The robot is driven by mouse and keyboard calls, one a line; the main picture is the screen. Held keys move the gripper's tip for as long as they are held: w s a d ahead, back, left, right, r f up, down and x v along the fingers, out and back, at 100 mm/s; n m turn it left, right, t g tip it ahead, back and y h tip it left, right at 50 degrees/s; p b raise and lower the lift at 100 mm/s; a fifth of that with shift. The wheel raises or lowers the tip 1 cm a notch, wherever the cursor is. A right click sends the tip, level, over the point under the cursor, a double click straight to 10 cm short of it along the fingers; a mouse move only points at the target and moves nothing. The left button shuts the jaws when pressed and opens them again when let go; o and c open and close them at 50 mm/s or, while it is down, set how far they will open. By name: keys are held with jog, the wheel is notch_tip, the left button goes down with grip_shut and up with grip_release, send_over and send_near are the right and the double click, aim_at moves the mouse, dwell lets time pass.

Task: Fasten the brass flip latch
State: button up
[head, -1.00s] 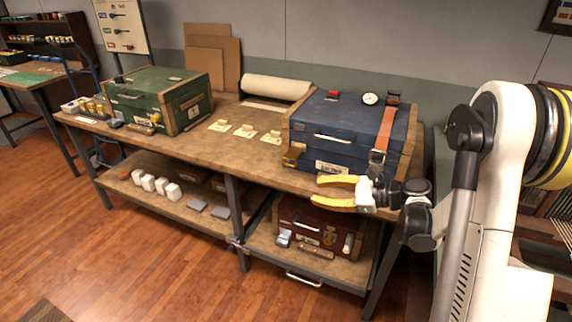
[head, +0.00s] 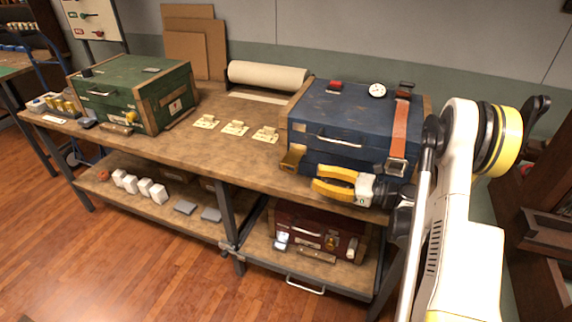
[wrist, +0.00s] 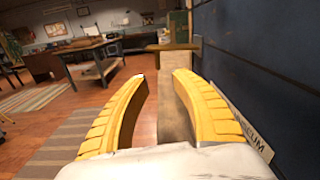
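The blue case (head: 335,112) stands closed on the workbench in the head view. A brass piece (head: 292,158), which looks like the flip latch, sticks out at the lower left of its front. In the wrist view a T-shaped brass piece (wrist: 174,47) shows beyond the fingertips, beside the blue case wall (wrist: 255,65). Whether it is fastened I cannot tell. My gripper (head: 316,178) has yellow fingers, partly open and empty, along the lower front of the case, right of the brass piece. The fingers also show in the wrist view (wrist: 159,75), with a clear gap.
The workbench (head: 210,150) carries a green case (head: 120,95), several tags and a paper roll (head: 268,75). An orange strap (head: 399,135) hangs over the blue case's front. A dark red case (head: 310,228) sits on the lower shelf. Open floor lies in front.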

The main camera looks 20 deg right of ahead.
aim_at(289, 171)
jog(key=x, duration=0.9)
jog(key=shift+a, duration=0.25)
grip_shut()
